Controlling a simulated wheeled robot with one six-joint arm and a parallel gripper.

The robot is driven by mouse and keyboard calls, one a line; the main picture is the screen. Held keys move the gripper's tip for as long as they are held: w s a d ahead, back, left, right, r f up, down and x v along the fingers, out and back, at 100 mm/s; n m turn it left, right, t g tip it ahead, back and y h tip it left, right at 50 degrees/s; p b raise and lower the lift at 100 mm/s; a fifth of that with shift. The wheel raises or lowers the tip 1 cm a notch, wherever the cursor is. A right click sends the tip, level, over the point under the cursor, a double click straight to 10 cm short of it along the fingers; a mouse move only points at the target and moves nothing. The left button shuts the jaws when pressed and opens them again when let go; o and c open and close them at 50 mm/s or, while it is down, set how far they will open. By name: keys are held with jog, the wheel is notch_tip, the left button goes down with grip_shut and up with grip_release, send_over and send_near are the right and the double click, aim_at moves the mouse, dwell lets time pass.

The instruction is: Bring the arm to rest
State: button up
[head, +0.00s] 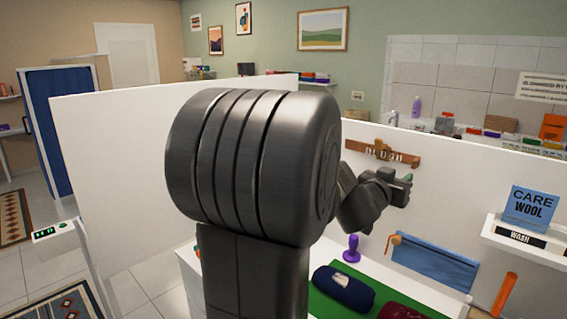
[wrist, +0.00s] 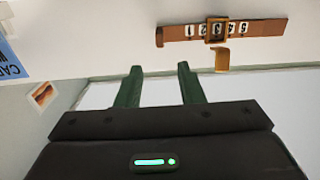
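My gripper (wrist: 160,82) shows two dark green fingers in the wrist view, spread apart with nothing between them. In the head view my gripper (head: 404,182) is raised in front of the white partition, near the wooden numbered strip (head: 383,151). My dark grey arm (head: 240,165) fills the middle of the head view and hides part of the scene behind it. In the wrist view the numbered strip (wrist: 183,31) with its brown sliding frame appears upside down beyond the fingertips, apart from them.
Below my gripper, a purple object (head: 351,250), a dark blue folded garment (head: 344,288) and a dark red one (head: 405,311) are on or by a green mat (head: 318,307). A blue cloth (head: 435,262) hangs right. A "CARE WOOL" card (head: 531,209) stands on a white shelf.

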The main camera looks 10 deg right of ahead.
jog(key=p+x, duration=0.1)
jog(key=x, duration=1)
jog(key=shift+w+d+f, duration=0.15)
jog(key=shift+w+d, duration=0.05)
jog(key=shift+d, duration=0.2)
jog(key=b+v, duration=0.1)
jog(key=v, duration=1.3)
jog(key=p+x, duration=0.1)
jog(key=x, duration=1.3)
jog(key=shift+d+f+b, duration=0.15)
jog(key=shift+f+b, duration=0.1)
jog(key=shift+b, duration=0.25)
jog(key=r+v, duration=0.2)
jog(key=v, duration=1.3)
jog(key=p, duration=0.3)
send_near(414, 167)
jog(key=w+d, duration=0.1)
jog(key=w+d+r, duration=0.1)
jog(key=d, duration=0.1)
jog(key=w+d, duration=0.1)
jog(key=w, duration=0.1)
jog(key=shift+d+r, duration=0.3)
jog(key=shift+r, duration=0.05)
